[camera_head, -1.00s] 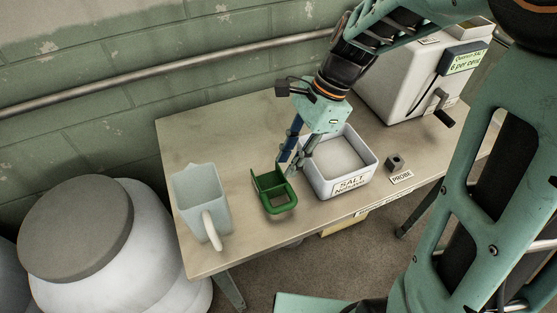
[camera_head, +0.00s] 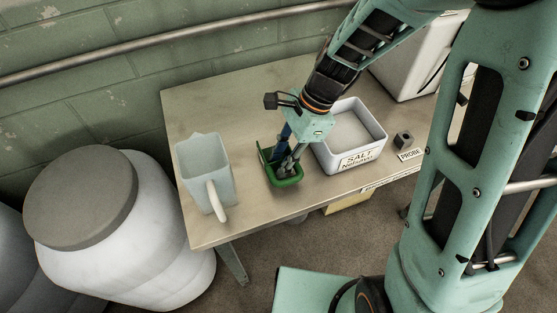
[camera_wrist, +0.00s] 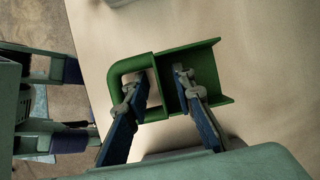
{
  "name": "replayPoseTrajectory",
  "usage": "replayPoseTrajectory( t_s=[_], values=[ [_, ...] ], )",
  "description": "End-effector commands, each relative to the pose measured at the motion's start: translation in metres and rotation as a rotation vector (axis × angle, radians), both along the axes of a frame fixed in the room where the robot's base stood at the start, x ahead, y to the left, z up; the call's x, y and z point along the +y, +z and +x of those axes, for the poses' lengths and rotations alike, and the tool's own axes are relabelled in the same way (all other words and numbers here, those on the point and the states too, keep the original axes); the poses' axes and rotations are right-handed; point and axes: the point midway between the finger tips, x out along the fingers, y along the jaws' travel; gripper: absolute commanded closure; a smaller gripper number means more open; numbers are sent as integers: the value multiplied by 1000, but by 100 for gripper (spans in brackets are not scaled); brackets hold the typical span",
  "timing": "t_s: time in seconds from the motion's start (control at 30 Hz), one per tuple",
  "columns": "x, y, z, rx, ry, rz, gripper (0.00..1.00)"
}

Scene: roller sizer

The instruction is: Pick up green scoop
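The green scoop (camera_head: 291,182) lies on the table beside the white salt container. In the wrist view the scoop (camera_wrist: 205,52) shows its open-sided body on the right and its looped handle on the left. My gripper (camera_head: 284,168) is down at the scoop, pointing at the table. In the wrist view my gripper (camera_wrist: 158,88) has its fingers apart. One finger is over the handle opening and the other is inside the body, with the scoop's wall between them. I cannot tell whether either finger touches it. The fingers hide part of the scoop in the head view.
The salt container (camera_head: 325,158) stands close to the right of the scoop. A pale jug (camera_head: 199,164) stands to the left. A small dark probe block (camera_head: 403,140) is farther right. The table (camera_head: 215,105) is clear behind the scoop. A large lidded drum (camera_head: 120,245) stands left of the table.

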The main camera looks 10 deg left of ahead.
Motion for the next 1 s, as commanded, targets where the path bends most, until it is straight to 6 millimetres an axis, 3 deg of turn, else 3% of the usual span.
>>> replayPoseTrajectory(
  t_s=[0.23, 0.77, 1.0],
  values=[
    [0, 0, 0, 0, 0, 0, 100],
    [0, 4, 1, -2, 0, 0, 100],
    [0, 31, 1, -4, 0, 1, 100]
  ],
)
